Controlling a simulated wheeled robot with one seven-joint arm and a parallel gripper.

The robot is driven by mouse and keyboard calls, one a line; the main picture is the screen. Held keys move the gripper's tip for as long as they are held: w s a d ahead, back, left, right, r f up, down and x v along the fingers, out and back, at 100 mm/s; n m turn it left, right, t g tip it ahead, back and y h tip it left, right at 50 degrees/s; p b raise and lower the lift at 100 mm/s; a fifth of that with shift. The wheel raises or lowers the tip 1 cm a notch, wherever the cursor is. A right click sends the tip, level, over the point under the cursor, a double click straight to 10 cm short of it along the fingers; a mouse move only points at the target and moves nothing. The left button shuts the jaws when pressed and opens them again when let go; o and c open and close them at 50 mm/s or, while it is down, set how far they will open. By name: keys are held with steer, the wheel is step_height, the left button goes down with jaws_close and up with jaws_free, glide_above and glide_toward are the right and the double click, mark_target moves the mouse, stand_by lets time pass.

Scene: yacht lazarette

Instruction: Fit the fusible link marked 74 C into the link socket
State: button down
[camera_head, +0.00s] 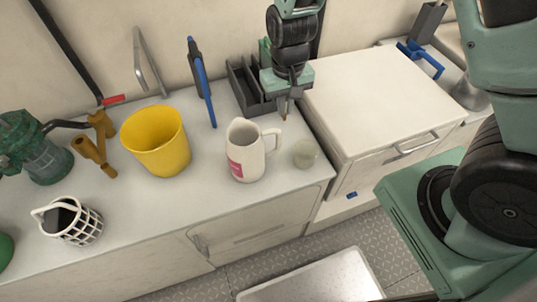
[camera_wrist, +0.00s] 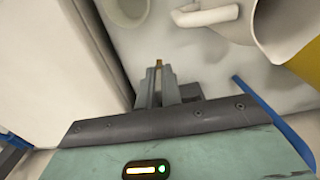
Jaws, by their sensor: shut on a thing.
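My gripper (camera_head: 286,100) points down above the counter, behind the white jug and beside the raised white cabinet. In the wrist view its fingers (camera_wrist: 158,88) are close together, shut on a small brass-coloured piece (camera_wrist: 159,63) that shows at the fingertips. The piece is mostly hidden by the fingers; it may be the fusible link, but no 74 C marking can be read. I cannot pick out the link socket in either view. A dark divided holder (camera_head: 238,90) stands just left of and behind my gripper.
A white jug (camera_head: 240,155) and small pale cup (camera_head: 305,153) stand in front of my gripper. A yellow bucket (camera_head: 156,142), a blue-and-dark upright tool (camera_head: 203,85) and a white basket (camera_head: 86,226) are further left. The white cabinet (camera_head: 375,90) rises on the right.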

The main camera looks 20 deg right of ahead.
step_height(320, 180, down, 10)
stand_by(0.5)
steer(key=shift+f, duration=0.1)
steer(key=c, duration=1.6)
jaws_free()
